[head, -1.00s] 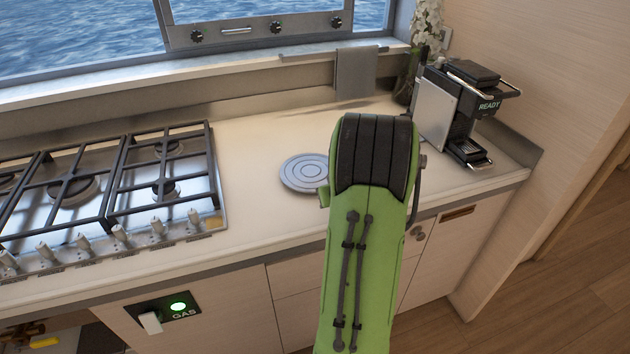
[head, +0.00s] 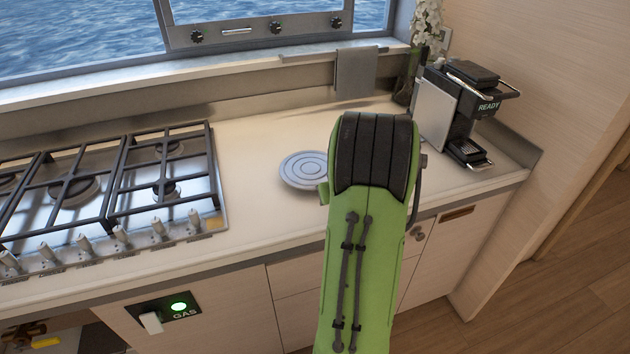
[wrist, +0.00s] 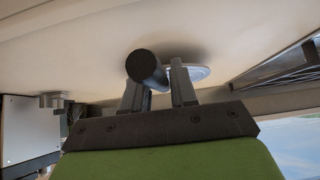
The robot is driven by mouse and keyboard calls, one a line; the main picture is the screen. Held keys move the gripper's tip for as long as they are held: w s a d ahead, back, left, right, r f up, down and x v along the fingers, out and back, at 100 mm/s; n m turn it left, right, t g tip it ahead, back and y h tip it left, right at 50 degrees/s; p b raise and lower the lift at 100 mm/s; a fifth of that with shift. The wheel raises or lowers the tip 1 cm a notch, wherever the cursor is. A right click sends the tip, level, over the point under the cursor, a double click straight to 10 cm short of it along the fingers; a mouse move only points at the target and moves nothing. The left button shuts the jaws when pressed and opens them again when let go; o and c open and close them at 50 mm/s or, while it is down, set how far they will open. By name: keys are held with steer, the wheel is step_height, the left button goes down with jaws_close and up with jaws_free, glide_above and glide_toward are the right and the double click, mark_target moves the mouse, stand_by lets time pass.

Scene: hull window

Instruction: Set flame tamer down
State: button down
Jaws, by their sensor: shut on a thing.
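The flame tamer (head: 303,169) is a flat grey disc with concentric rings. In the head view it shows over the pale counter, right of the stove and left of my green arm, slightly tilted. I cannot tell whether it touches the counter. In the wrist view, my gripper (wrist: 158,80) is shut on its dark round handle (wrist: 146,68). Part of the grey disc (wrist: 201,73) shows beyond the fingers, close to the counter surface. In the head view my arm hides the handle and my fingers.
The gas stove (head: 165,185) with black grates stands at the left. A coffee machine (head: 462,115) stands at the right back, near a vase (head: 408,85). A grey towel (head: 356,75) hangs at the back. The counter (head: 250,140) between stove and disc is clear.

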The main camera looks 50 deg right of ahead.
steer(key=shift+r+p, duration=0.5)
steer(key=shift+r, duration=0.75)
